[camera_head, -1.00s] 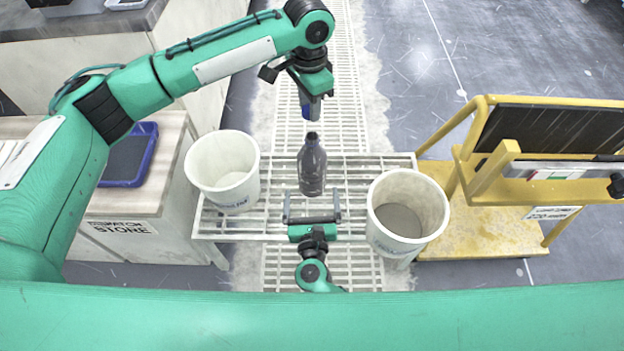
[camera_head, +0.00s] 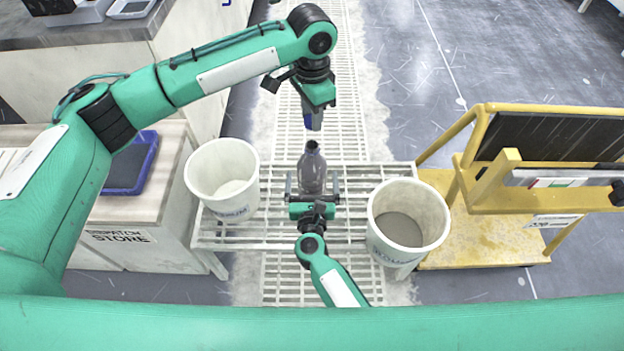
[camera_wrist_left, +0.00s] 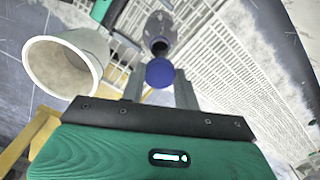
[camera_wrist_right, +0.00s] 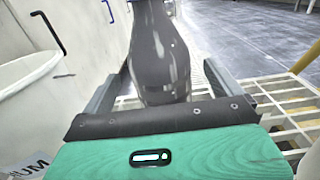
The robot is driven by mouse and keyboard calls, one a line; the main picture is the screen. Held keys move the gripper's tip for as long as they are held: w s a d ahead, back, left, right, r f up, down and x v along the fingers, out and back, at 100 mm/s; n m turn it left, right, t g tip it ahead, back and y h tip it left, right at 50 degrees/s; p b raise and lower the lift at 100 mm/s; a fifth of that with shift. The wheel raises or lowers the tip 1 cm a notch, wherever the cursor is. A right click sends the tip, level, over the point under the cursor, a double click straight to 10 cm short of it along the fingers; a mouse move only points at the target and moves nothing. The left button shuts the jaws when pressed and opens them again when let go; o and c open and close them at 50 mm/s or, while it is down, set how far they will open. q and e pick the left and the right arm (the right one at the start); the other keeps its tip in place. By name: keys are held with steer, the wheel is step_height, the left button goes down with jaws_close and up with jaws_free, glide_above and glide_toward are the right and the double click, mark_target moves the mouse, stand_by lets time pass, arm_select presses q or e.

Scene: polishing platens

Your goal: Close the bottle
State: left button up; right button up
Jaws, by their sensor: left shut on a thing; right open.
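A dark translucent bottle (camera_head: 312,172) stands upright on the white slatted rack (camera_head: 270,232), its open mouth facing up. My right gripper (camera_head: 313,190) is open, with its fingers on either side of the bottle's lower body; the bottle (camera_wrist_right: 160,55) also shows between the fingers in the right wrist view. My left gripper (camera_head: 312,118) is above and slightly beyond the bottle, pointing down, shut on a blue cap (camera_wrist_left: 160,72). In the left wrist view the bottle's dark mouth (camera_wrist_left: 160,46) appears just past the cap, apart from it.
White buckets stand on the rack, one left (camera_head: 222,178) and one right (camera_head: 408,222) of the bottle. A yellow cart (camera_head: 480,225) is at the right. A counter with a blue tray (camera_head: 131,165) is at the left.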

mark_target(312, 145)
steer(key=shift+w, duration=2.05)
steer(key=c, duration=1.5)
arm_select(q)
steer(key=shift+f, duration=2.5)
steer(key=shift+f, duration=0.9)
steer(key=shift+f, duration=0.55)
